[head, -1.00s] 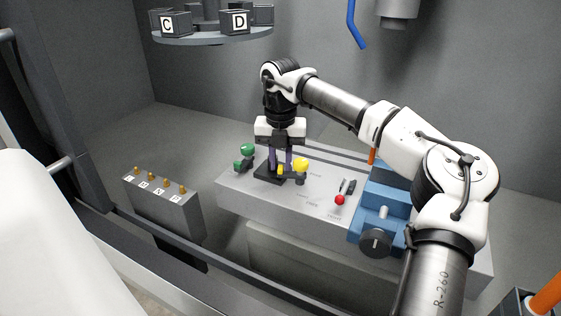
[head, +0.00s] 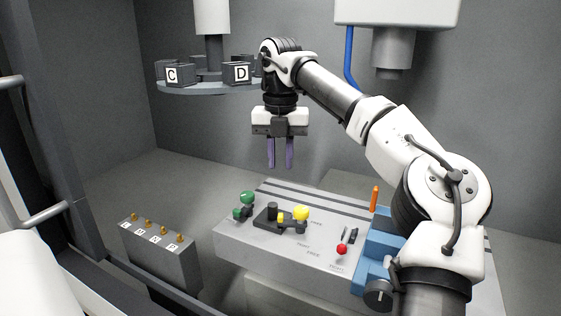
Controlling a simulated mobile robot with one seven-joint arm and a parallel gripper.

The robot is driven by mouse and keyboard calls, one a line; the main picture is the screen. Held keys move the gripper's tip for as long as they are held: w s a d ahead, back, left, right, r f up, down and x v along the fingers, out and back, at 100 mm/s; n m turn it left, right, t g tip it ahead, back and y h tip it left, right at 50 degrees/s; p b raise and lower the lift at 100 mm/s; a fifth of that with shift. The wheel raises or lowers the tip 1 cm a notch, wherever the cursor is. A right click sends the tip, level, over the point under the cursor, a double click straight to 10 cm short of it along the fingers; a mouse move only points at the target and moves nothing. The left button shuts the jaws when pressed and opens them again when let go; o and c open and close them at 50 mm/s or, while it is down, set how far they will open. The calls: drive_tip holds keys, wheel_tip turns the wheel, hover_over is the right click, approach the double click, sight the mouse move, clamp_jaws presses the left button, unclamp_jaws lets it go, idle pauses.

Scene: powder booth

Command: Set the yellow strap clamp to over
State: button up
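The yellow strap clamp (head: 301,213) has a round yellow knob and a small yellow part beside a black block on the grey machine table. The black block (head: 270,221) carries an upright black cylinder. Whether the strap lies over the block is too small to tell for sure; the knob sits at the block's right end. My gripper (head: 281,166) hangs fingers down, well above the block and clamp. Its two purple fingers are apart with nothing between them, so it is open and touches nothing.
A green-knobbed clamp (head: 246,198) stands left of the block. A red-knobbed lever (head: 342,249), a blue vise (head: 377,245) and an orange peg (head: 375,198) are to the right. A carousel with lettered blocks (head: 236,73) hangs behind left. A grey rack (head: 160,256) stands front left.

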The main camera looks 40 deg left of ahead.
sight(293, 220)
drive_tip(key=shift+c, duration=0.4)
drive_tip(key=shift+f, duration=0.2)
drive_tip(key=shift+c, duration=1.2)
drive_tip(key=shift+t, duration=0.3)
drive_tip(key=s+f, duration=0.1)
drive_tip(key=s+d+f, duration=0.1)
drive_tip(key=s+f+b, duration=0.1)
drive_tip(key=shift+s+d+f, duration=0.1)
drive_tip(key=shift+s+d, duration=0.2)
clamp_jaws()
drive_tip(key=s+d+t+y+b, duration=0.1)
drive_tip(key=s+d+t+y, duration=0.1)
drive_tip(key=s+d, duration=0.2)
drive_tip(key=x, duration=0.3)
drive_tip(key=p+x, duration=0.1)
drive_tip(key=x, duration=0.3)
drive_tip(key=p+x, duration=0.1)
drive_tip(key=x, duration=0.2)
drive_tip(key=shift+s+f, duration=0.25)
drive_tip(key=shift+f, duration=0.05)
drive_tip(key=shift+w+a+r+p, duration=0.1)
drive_tip(key=shift+w+a+p, duration=0.25)
drive_tip(key=shift+w, duration=0.2)
drive_tip(key=shift+w+a+r+p, duration=0.1)
drive_tip(key=shift+w+a+p, duration=0.25)
drive_tip(key=shift+w, duration=0.2)
drive_tip(key=shift+w+a+f, duration=0.2)
drive_tip(key=shift+w+a, duration=0.2)
drive_tip(key=shift+w, duration=0.15)
